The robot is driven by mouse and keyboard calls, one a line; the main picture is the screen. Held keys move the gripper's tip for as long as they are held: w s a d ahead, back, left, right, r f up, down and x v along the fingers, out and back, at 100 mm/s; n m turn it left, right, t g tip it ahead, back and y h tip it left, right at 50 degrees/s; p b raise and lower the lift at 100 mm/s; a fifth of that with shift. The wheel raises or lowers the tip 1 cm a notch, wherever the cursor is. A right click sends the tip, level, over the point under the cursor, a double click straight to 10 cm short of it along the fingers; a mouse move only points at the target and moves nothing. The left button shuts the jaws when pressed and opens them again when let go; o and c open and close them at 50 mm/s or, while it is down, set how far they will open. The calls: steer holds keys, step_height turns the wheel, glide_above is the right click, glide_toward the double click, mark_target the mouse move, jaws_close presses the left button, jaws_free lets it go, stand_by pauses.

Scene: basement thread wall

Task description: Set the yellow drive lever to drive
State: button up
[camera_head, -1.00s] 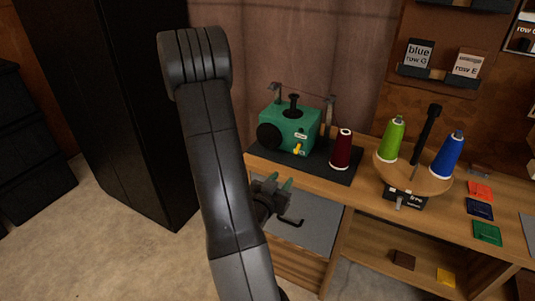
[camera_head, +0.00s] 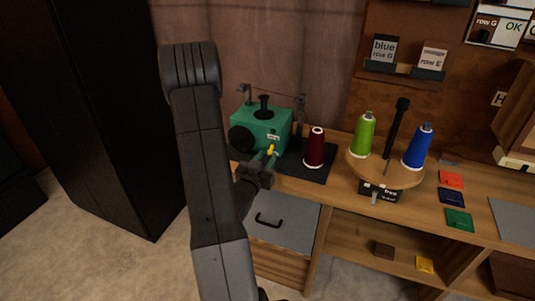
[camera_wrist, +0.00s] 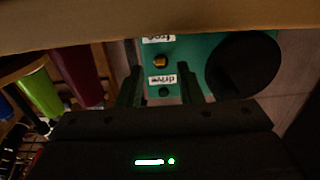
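The yellow lever (camera_head: 271,150) is small and sits on the front of the green machine (camera_head: 258,125). In the wrist view the yellow lever tip (camera_wrist: 160,61) shows between two white labels, one reading free (camera_wrist: 157,38) and the other drive (camera_wrist: 162,80). The text there is upside down. I cannot tell the lever's exact setting. My gripper (camera_head: 264,162) is close in front of the machine, just below the lever. In the wrist view its two fingers (camera_wrist: 161,88) stand apart, with the drive label between them and nothing held.
A dark red spool (camera_head: 314,148) stands right of the machine. Green (camera_head: 363,135) and blue (camera_head: 418,147) spools stand on a round wooden stand (camera_head: 390,175). Coloured cards (camera_head: 452,198) lie at the right.

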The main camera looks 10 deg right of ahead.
mark_target(271, 150)
steer(key=shift+x, duration=1.15)
jaws_close()
